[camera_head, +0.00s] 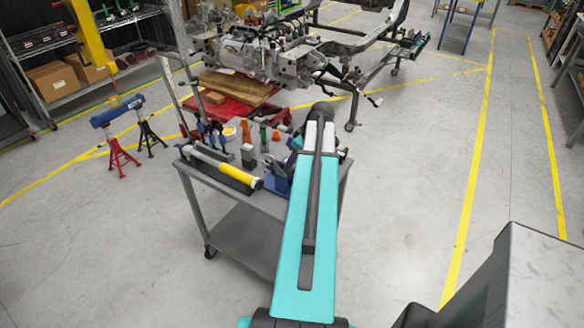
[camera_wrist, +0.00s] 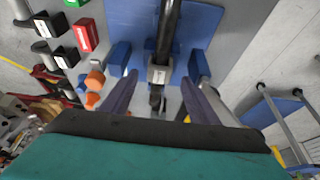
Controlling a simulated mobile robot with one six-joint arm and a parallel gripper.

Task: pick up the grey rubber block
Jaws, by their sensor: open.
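I cannot single out the grey rubber block with certainty. In the wrist view a small grey block-like piece (camera_wrist: 159,75) with a pale label lies at the end of a black rod, over a blue plate (camera_wrist: 125,20). My gripper (camera_wrist: 160,79) is open, with one finger on each side of that piece; I cannot tell whether they touch it. In the head view a dark grey block (camera_head: 248,157) with a pale top stands on the cart (camera_head: 255,228). My arm hides the gripper and part of the cart top there.
The cart also holds a yellow-handled tool (camera_head: 213,161), orange pieces (camera_head: 246,131) and blue parts (camera_head: 277,182). In the wrist view a red block (camera_wrist: 86,35) and dark blocks (camera_wrist: 66,56) stand at the left.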

